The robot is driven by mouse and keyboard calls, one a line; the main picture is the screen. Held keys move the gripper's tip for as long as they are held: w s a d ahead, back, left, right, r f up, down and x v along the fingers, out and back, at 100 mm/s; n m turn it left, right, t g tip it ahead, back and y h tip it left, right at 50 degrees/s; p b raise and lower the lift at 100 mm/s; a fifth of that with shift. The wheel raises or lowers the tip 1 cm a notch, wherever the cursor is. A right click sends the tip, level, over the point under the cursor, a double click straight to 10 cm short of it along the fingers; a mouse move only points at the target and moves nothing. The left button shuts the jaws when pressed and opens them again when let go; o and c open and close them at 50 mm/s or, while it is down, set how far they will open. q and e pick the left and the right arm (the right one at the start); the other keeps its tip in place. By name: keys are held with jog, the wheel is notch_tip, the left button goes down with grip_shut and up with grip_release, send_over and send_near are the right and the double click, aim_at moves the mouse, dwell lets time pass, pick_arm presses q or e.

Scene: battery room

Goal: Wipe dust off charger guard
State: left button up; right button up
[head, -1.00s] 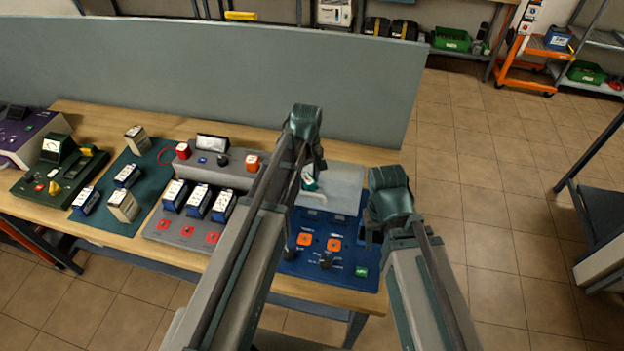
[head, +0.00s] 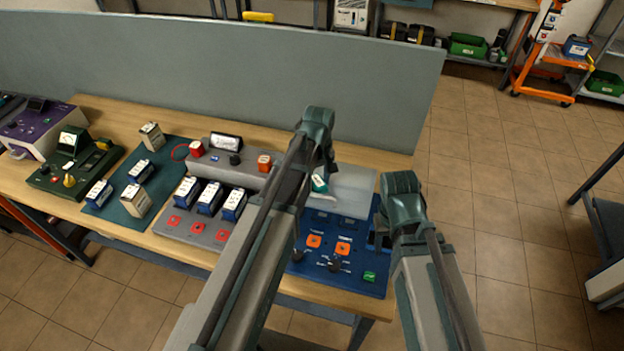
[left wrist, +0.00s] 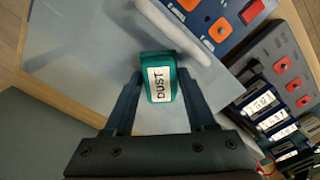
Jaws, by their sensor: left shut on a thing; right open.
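The charger guard (head: 352,183) is a pale grey, see-through-looking plate at the back of the blue charger panel (head: 325,270). It fills much of the left wrist view (left wrist: 85,50). My left gripper (head: 318,176) is shut on a teal duster labelled DUST (left wrist: 162,80), which also shows in the head view (head: 320,184). The duster is over the guard; I cannot tell whether it touches. A whitish strip with rounded ends (left wrist: 178,35) lies near the guard's edge; I cannot tell whether it is dust. My right gripper (head: 384,238) is open and empty by the panel's right edge.
A grey module with batteries (head: 190,225), a green mat with several batteries (head: 125,212) and a green tester (head: 70,178) stand to the left. A grey partition (head: 230,80) rises behind the wooden table. Open floor lies to the right.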

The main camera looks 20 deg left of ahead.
pick_arm(q)
jog(key=shift+d, duration=1)
jog(key=shift+r, duration=0.15)
notch_tip(320, 180, up, 6)
jog(key=p, duration=0.6)
notch_tip(320, 180, up, 3)
jog(key=p, duration=0.3)
